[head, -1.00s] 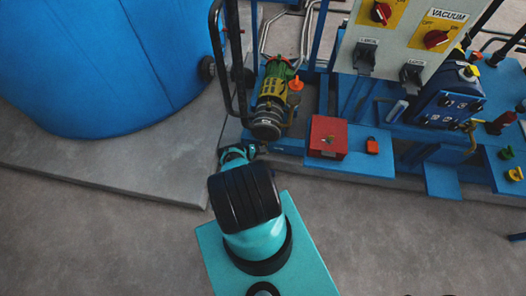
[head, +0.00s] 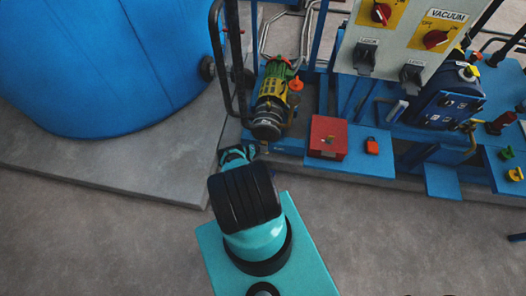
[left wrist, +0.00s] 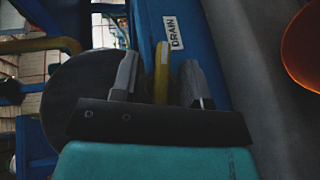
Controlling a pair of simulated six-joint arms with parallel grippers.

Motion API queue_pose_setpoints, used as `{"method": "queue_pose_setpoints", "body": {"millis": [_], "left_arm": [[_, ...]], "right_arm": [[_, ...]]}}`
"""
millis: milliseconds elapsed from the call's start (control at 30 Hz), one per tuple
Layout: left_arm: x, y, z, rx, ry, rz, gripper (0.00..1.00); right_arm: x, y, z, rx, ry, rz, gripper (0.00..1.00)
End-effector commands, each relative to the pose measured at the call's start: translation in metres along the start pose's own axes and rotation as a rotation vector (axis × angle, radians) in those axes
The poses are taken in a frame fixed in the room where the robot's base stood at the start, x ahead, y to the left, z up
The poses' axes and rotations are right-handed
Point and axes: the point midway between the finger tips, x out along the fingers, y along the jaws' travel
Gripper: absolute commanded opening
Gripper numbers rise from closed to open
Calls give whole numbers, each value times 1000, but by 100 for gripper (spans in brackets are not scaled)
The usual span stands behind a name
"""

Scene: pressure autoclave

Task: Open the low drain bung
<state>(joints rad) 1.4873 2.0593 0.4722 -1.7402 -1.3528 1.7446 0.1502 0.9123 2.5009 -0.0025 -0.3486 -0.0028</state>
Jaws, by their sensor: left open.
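In the left wrist view, a narrow yellow piece (left wrist: 162,72) stands beside a white DRAIN label (left wrist: 173,33) on a blue surface. It appears to be the drain bung's handle, but its lower end is hidden behind my gripper's dark crossbar. My left gripper (left wrist: 160,84) is open, with one grey finger on each side of the yellow piece. I cannot tell whether either finger touches it. In the head view, my left gripper (head: 238,156) is at the skid's front left edge, below the green and yellow pump (head: 273,92); my arm partly covers it. My right gripper is out of view.
A blue tank (head: 110,70) stands on a concrete slab (head: 100,165) at left. A red box (head: 328,137) and an orange piece (head: 372,146) sit on the blue skid right of the gripper. A black rail rises behind it.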

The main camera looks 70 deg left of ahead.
Motion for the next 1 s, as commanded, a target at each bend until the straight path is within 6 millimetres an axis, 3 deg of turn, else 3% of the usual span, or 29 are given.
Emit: {"method": "queue_pose_setpoints", "body": {"millis": [367,1000], "left_arm": [[-26,0,-1,-1,1,-2,42],[-146,0,-1,1,3,-1,42]], "right_arm": [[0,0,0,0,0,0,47],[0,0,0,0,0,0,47]]}}
